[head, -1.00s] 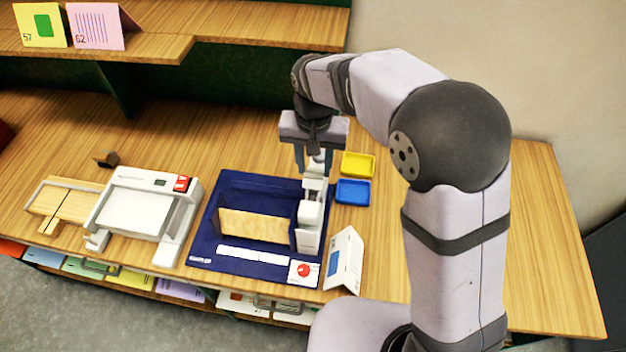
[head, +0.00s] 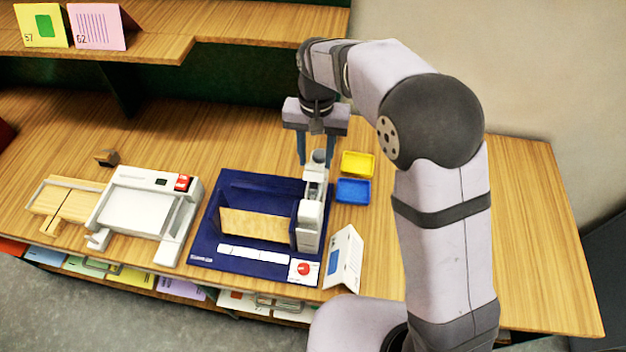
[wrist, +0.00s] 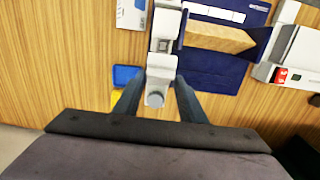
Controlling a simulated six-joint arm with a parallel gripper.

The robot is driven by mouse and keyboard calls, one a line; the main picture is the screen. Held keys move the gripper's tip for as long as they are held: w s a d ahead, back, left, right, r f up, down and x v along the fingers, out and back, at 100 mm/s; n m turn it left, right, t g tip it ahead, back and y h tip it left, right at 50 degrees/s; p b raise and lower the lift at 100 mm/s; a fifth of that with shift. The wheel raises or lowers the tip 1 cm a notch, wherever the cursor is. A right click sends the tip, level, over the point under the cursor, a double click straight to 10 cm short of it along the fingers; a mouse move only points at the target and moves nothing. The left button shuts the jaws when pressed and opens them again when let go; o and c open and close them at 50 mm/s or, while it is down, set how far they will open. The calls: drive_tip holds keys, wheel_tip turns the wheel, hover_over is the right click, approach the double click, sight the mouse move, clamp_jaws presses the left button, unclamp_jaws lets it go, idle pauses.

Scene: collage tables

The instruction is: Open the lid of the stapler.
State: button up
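The white and grey stapler (head: 310,214) stands at the right side of a dark blue base board, its long body pointing away from the table's front edge. Its rounded far end (head: 319,157) lies at my gripper. My gripper (head: 316,164) points down with its two fingers apart. In the wrist view the stapler (wrist: 161,66) runs down the middle, and its round end appears between the spread fingers of my gripper (wrist: 158,82). A gap shows beside it, and I see no grip on it. I cannot tell whether the stapler's lid is raised.
The blue board (head: 208,240) carries a wooden block (head: 254,226). Yellow (head: 358,164) and blue (head: 353,191) trays sit right of the stapler. A folded card (head: 345,260) stands at front right. A white machine (head: 137,212) is on the left. The table's right side is clear.

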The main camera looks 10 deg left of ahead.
drive_tip(key=shift+w+r, duration=0.1)
drive_tip(key=shift+w, duration=0.35)
drive_tip(key=shift+w+g, duration=0.5)
drive_tip(key=shift+w, duration=0.15)
drive_tip(key=shift+w+g, duration=0.4)
drive_tip(key=shift+w, duration=0.25)
idle(0.3)
drive_tip(key=shift+w+f+g, duration=0.2)
drive_tip(key=shift+w+g, duration=0.1)
drive_tip(key=shift+w, duration=0.35)
